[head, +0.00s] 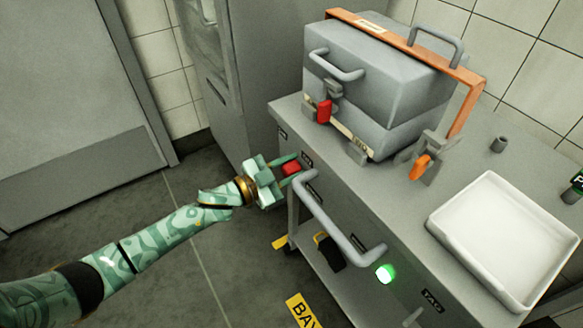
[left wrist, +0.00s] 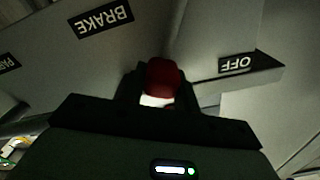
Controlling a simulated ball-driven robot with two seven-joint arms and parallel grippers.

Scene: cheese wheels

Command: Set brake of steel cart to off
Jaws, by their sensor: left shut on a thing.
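The steel cart (head: 387,188) stands to the right in the head view. Its red brake knob (head: 291,168) is at the cart's near left corner, and it also shows in the left wrist view (left wrist: 163,77). My left gripper (head: 288,169) is shut on the knob, with one finger on each side of it. In the left wrist view the labels appear upside down: BRAKE (left wrist: 101,19) is above left, an OFF plate (left wrist: 238,64) is just right of the knob, and a partly cut-off label starting PAR (left wrist: 8,64) is at the far left edge. My right gripper is not in view.
A grey push handle (head: 335,220) sticks out beside my left gripper. A green light (head: 384,273) glows on the cart's front. On top are a grey case (head: 375,75) with an orange strap and a white tray (head: 505,235). The floor left of the cart is clear.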

